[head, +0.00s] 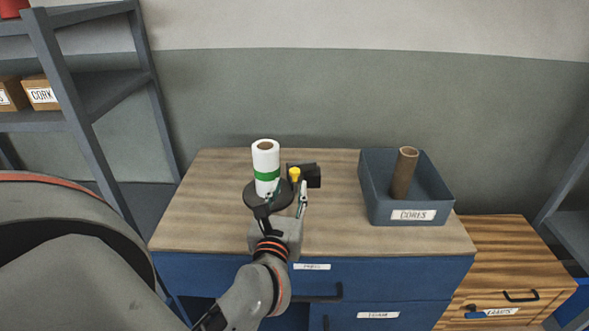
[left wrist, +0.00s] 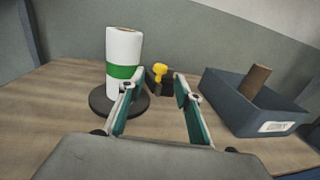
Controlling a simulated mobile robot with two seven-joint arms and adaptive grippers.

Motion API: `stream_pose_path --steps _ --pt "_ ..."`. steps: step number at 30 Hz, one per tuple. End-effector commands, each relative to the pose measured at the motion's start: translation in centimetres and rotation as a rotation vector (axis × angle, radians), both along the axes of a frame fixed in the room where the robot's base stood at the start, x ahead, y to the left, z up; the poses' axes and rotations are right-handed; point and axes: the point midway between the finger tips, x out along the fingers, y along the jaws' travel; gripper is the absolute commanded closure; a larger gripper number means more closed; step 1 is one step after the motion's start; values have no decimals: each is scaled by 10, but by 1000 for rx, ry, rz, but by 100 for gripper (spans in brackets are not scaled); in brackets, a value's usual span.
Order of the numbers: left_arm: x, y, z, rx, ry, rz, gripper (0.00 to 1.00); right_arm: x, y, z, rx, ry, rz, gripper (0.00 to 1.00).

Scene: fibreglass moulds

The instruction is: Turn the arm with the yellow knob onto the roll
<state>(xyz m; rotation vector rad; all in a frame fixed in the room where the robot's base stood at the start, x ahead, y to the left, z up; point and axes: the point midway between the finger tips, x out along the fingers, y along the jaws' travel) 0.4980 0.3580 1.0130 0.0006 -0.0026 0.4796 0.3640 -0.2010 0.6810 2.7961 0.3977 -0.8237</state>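A white roll with a green band (head: 266,168) stands upright on a round dark base (head: 252,197) on the cabinet top. It also shows in the left wrist view (left wrist: 123,62). The yellow knob (head: 294,173) sits just right of the roll, by a dark block (head: 309,173); in the left wrist view the knob (left wrist: 159,71) appears between and beyond my fingers. The arm that carries it is hard to make out. My left gripper (head: 286,200) is open and empty, in front of the knob; its fingers also show in the left wrist view (left wrist: 158,98). My right gripper is out of view.
A grey bin labelled CORES (head: 440,203) stands at the right of the cabinet top, with a brown cardboard tube (head: 403,173) leaning in it. Bare wood (head: 335,225) lies between. Grey shelving (head: 75,100) stands at left. A lower wooden cabinet (head: 500,250) is at right.

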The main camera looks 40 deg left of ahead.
Motion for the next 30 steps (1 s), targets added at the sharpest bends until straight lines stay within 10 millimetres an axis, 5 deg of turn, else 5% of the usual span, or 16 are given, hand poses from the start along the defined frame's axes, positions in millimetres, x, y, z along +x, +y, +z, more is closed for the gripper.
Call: stream_pose_path --steps 18,30 --pt "61 30 2 1 2 12 66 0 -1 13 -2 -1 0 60" --pt "69 34 1 0 2 11 66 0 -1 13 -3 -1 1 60"
